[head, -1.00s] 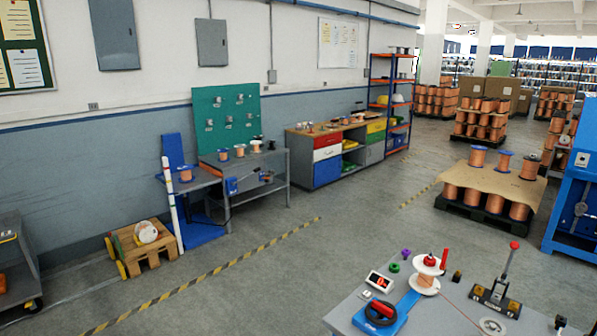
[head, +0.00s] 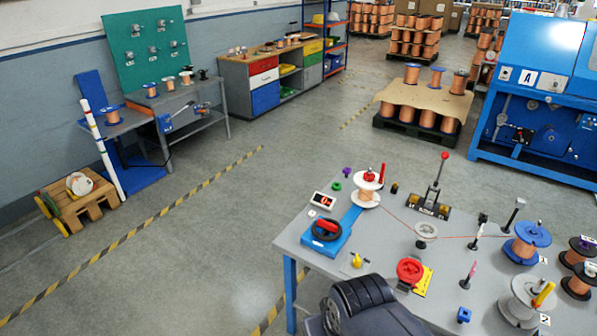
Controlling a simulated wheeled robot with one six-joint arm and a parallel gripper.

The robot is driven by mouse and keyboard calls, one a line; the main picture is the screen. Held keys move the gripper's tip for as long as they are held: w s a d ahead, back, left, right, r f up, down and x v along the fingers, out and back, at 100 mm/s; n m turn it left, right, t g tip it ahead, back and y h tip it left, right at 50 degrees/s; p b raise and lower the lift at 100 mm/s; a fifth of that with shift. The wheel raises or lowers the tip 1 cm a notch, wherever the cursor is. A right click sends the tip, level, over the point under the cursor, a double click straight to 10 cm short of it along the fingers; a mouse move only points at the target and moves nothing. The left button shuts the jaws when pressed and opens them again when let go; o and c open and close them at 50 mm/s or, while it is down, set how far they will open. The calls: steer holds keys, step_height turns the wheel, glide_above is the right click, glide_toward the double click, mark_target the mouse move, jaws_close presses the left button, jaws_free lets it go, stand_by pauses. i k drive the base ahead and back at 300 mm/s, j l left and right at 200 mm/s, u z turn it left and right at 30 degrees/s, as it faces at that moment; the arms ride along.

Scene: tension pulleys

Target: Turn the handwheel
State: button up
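Two wheel-like parts show on the grey workbench (head: 300,238). One is a black ring wheel (head: 320,237) with a red grip, on a blue base at the bench's left end. The other is a red wheel (head: 410,270) beside a yellow plate (head: 424,282) near the front. I cannot tell for sure which is the handwheel. A white-flanged copper spool (head: 367,190) stands upright at the end of the blue base. My gripper is not in view; a dark part at the bottom, likely mine, overlaps the bench's front edge.
A thin copper-coloured line runs from the spool past a grey pulley (head: 426,231) to the right. A lever with a red knob (head: 441,170) stands at the back. More spools (head: 527,240) stand at right. A blue machine (head: 530,100) is behind.

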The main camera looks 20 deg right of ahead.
mark_target(330, 226)
steer(key=i+l+z, duration=0.1)
steer(key=i+z, duration=0.4)
steer(key=i+j+z, duration=0.1)
steer(key=i+z, duration=0.35)
